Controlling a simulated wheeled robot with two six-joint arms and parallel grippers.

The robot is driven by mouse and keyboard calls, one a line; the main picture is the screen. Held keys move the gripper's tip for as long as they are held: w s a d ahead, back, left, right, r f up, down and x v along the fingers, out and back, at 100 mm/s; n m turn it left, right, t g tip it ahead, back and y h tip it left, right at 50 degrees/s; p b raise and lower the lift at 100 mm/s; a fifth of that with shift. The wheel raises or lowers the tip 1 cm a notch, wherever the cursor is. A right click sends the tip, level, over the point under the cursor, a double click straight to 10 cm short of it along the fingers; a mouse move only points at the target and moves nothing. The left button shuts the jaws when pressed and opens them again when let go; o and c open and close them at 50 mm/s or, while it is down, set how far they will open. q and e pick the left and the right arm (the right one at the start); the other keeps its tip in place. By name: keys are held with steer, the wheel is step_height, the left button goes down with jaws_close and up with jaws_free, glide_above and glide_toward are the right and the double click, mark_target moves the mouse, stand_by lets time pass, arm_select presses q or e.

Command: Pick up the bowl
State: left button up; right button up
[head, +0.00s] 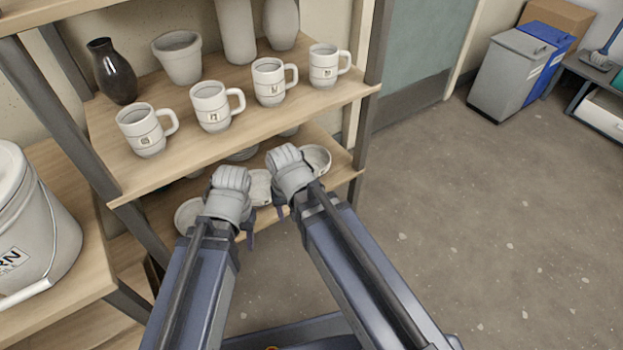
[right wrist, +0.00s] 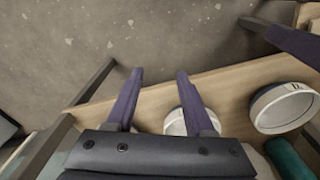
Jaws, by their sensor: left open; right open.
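Several pale bowls stand on the lower shelf. In the head view one is at the right (head: 319,157), one in the middle (head: 261,188) between my arms, and one at the left (head: 187,214), the latter two partly hidden by my arms. My left gripper (head: 250,228) is open and empty, in front of the lower shelf. My right gripper (head: 279,206) is open and empty, beside the middle bowl. In the right wrist view my right gripper (right wrist: 160,73) has its fingers spread, with a bowl (right wrist: 174,123) partly behind one finger. Another bowl with a dark mark (right wrist: 285,107) is farther right.
The upper shelf (head: 190,143) carries several mugs and vases above the bowls. A shelf post (head: 362,80) stands at the right end. A white bucket (head: 50,225) is at the left. A dark green object (right wrist: 290,158) is near the bowls.

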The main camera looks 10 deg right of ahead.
steer(key=w+d+f+m+t, duration=0.1)
steer(key=w+d+m+t, duration=0.1)
steer(key=w+d+m, duration=0.45)
steer(key=m+t+y, duration=0.1)
steer(key=m+t, duration=0.1)
steer(key=m, duration=0.7)
glide_toward(319, 173)
step_height(319, 173, down, 3)
steer(key=w+f+b, duration=0.2)
steer(key=shift+a+b, duration=0.3)
steer(key=shift+b, duration=0.1)
steer(key=b+x, duration=0.4)
steer(key=x, duration=0.1)
steer(key=shift+w+d+f+b, duration=0.15)
steer(key=shift+b, duration=0.25)
arm_select(q)
step_height(319, 173, down, 9)
steer(key=shift+r, duration=0.15)
arm_select(e)
steer(key=shift+c, duration=0.3)
jaws_close()
